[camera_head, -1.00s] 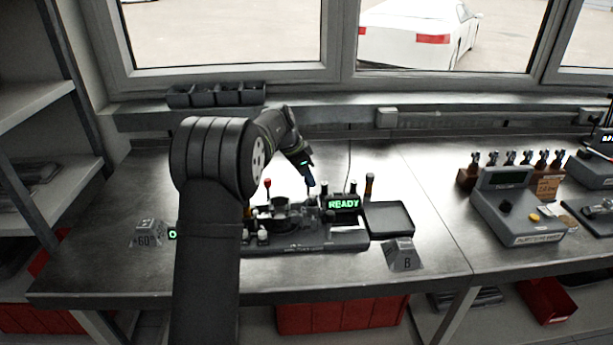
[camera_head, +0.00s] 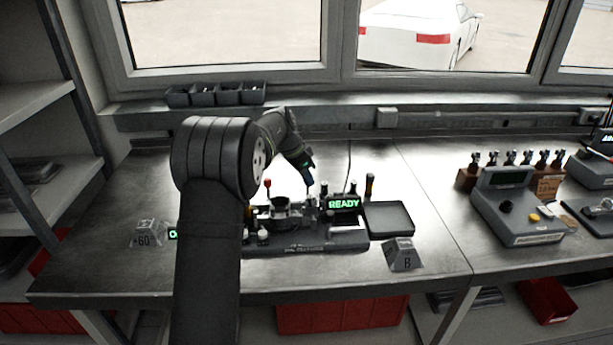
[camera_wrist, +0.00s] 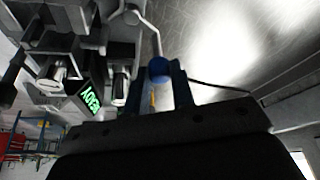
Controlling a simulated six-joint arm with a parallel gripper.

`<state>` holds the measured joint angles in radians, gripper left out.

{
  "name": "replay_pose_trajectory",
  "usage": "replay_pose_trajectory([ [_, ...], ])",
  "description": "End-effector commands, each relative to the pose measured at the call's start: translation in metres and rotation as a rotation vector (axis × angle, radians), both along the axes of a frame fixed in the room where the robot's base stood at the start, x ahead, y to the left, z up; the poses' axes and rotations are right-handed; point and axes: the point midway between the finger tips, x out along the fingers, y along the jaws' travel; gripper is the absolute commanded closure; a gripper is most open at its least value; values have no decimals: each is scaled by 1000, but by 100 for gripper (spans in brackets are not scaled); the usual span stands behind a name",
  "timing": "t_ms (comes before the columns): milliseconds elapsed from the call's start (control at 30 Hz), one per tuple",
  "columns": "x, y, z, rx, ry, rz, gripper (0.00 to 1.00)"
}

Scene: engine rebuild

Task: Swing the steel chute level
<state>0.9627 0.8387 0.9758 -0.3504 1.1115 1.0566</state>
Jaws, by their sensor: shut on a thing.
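My gripper (camera_wrist: 161,82) is shut on a blue knob (camera_wrist: 158,68) at the end of a bent steel rod (camera_wrist: 150,32) in the wrist view. The rod runs up to a pale metal part at the top of that view. I cannot clearly make out the steel chute itself or tell its tilt. In the head view my gripper (camera_head: 309,182) reaches down at the back of the dark fixture (camera_head: 300,245), left of the lit READY display (camera_head: 343,204). The display also shows upside down in the wrist view (camera_wrist: 90,95). My arm hides the fixture's left part.
A shallow dark tray (camera_head: 388,218) lies right of the display. A block marked B (camera_head: 403,255) stands in front of it, and a block marked 60 (camera_head: 146,233) stands at left. A grey device (camera_head: 517,214) is at right. Bench between is clear.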

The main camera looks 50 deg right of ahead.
Motion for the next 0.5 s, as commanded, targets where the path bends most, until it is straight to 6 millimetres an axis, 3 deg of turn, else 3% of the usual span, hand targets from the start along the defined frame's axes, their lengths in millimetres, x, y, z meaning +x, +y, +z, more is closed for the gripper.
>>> replay_pose_trajectory([
  [500, 12, 6, 1, -2, -1, 422, 100],
])
